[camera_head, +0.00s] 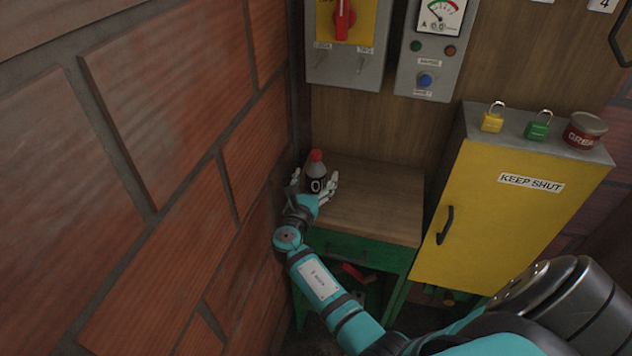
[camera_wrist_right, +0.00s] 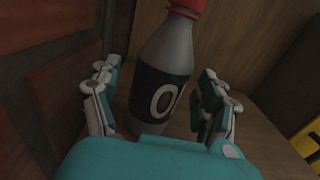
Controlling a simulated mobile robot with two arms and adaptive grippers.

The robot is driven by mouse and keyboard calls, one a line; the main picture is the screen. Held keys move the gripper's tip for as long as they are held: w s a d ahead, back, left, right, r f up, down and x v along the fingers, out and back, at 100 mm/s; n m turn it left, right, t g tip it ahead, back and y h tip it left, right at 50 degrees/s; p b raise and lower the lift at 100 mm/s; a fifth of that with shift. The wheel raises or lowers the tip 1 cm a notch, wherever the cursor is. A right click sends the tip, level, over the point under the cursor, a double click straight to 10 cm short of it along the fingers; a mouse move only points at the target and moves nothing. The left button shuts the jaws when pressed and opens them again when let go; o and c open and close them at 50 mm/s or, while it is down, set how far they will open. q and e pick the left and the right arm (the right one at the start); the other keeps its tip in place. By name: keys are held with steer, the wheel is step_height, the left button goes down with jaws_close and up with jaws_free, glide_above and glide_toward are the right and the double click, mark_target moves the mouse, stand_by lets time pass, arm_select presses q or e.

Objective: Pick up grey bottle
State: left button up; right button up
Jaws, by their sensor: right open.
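The grey bottle (camera_head: 316,172) has a red cap and a black label with a white letter. It stands on the wooden top of a small green table (camera_head: 385,200), near the brick wall. My right gripper (camera_head: 315,184) is open, with one finger on each side of the bottle. The right wrist view shows the bottle (camera_wrist_right: 165,75) between the fingers of my right gripper (camera_wrist_right: 160,100), its cap cut off at the top edge. I cannot tell whether the fingers touch it. My left gripper is not in view.
A brick wall (camera_head: 180,150) stands close on the left. A yellow cabinet (camera_head: 490,220) stands right of the table, with a yellow padlock (camera_head: 492,123), a green padlock (camera_head: 537,130) and a grease tin (camera_head: 584,131) on top. The table's right part is clear.

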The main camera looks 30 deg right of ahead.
steer(key=shift+r, duration=0.1)
steer(key=c, duration=0.5)
jaws_close()
